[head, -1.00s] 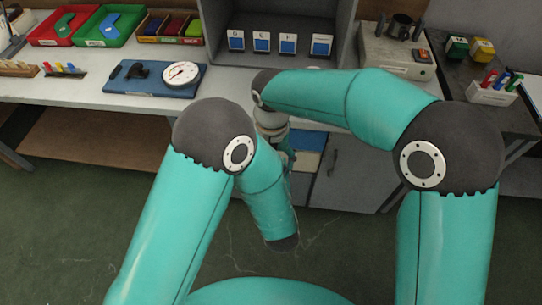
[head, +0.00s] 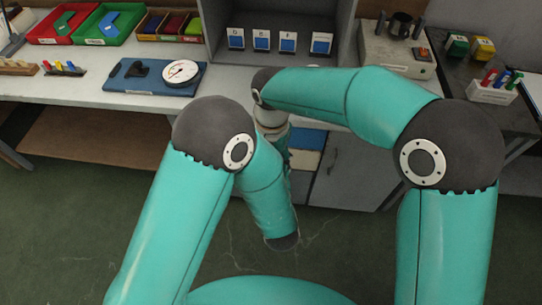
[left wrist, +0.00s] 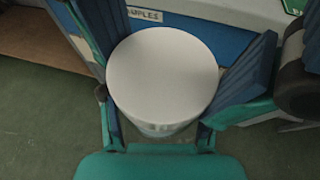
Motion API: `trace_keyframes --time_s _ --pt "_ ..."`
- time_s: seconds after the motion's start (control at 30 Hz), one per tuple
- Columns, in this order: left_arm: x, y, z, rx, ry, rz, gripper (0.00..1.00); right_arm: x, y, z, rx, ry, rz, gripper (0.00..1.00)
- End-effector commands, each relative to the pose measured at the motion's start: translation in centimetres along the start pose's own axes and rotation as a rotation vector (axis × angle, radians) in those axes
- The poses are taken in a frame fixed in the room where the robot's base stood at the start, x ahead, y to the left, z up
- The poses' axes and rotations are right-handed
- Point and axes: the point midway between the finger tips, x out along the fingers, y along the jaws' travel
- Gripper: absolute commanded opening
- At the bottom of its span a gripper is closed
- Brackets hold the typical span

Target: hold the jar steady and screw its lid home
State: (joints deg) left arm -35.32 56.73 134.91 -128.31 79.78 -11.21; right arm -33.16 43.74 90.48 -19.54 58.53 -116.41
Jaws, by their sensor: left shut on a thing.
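In the left wrist view, the jar stands between the fingers of my left gripper (left wrist: 187,42), which is shut on it. A plain white round lid (left wrist: 162,70) faces the camera and covers most of the jar. Only a narrow strip of the jar's pale side (left wrist: 165,130) shows below the lid's near edge. I cannot tell how far the lid is screwed on. In the head view, my arms hide both grippers. A small pale rounded part shows below the end of my right forearm; I cannot tell whether it is the lid.
The pale workbench (head: 60,101) runs behind my arms. It bears a blue board with a dial gauge (head: 181,72), red and green bins (head: 121,34), and a grey box with several cards (head: 322,44). A pen holder (head: 492,94) stands at the right. Green floor lies in front.

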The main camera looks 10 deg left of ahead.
Motion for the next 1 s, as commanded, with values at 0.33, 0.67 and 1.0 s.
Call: trace_keyframes --time_s 0.33,0.67,1.0 --pt "0.0 0.0 0.1 0.000 -0.001 -0.001 0.00 0.0 0.0 0.0 -0.002 0.000 0.000 0.83" --pt "0.0 0.0 0.1 0.000 -0.001 -0.001 0.00 -1.6 0.1 0.0 -0.002 -0.002 0.003 0.83" --pt "0.0 0.0 0.1 0.000 -0.001 0.000 0.00 -4.5 0.0 0.0 -0.003 0.000 0.000 0.83"
